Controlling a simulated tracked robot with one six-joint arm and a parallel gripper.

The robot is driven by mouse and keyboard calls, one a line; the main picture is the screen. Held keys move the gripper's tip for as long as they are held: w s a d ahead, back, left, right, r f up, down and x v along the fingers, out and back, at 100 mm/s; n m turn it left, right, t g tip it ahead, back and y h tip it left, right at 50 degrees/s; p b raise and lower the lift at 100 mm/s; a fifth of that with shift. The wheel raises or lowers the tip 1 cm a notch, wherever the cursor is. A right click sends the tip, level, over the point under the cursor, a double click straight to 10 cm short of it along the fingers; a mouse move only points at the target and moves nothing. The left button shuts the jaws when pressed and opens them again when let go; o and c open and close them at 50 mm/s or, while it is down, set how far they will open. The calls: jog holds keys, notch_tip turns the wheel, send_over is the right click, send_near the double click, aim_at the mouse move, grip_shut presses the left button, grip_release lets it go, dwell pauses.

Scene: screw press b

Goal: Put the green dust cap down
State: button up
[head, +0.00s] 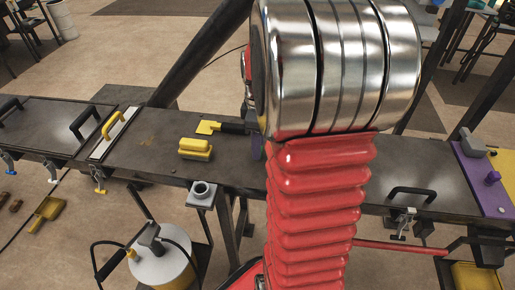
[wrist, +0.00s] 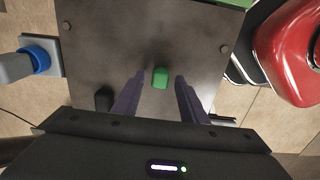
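The green dust cap (wrist: 160,78) is a small green block-like piece in the wrist view, over a dark, worn metal plate (wrist: 110,40). My gripper (wrist: 160,76) has two purple fingers apart, one on each side of the cap. A gap shows between the cap and each finger, so it is not clasped. The cap seems to rest on the plate, near the fingertips. In the head view the cap is hidden, and my arm covers most of the gripper; a bit of purple finger shows beside it.
In the wrist view, a grey fitting with a blue ring (wrist: 38,59) stands left of the plate. In the head view, a yellow block (head: 195,148) and a yellow-and-black tool (head: 222,127) lie on the dark bench (head: 150,150). A grey socket (head: 202,193) juts from its front edge.

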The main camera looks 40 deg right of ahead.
notch_tip(320, 180, up, 10)
dwell(0.4)
jog(key=shift+r, duration=0.1)
dwell(0.5)
jog(key=s+a+r+m+t, duration=0.1)
jog(key=s+a+m+t, duration=0.1)
jog(key=a, duration=1)
jog(key=s+a+r+m+t, duration=0.1)
jog(key=s+a+m+t, duration=0.2)
jog(key=a, duration=1)
jog(key=s+m, duration=0.2)
jog(key=s, duration=0.1)
jog(key=shift+s+a+m+t, duration=0.25)
jog(key=shift+a+m+t, duration=0.05)
jog(key=shift+c, duration=0.3)
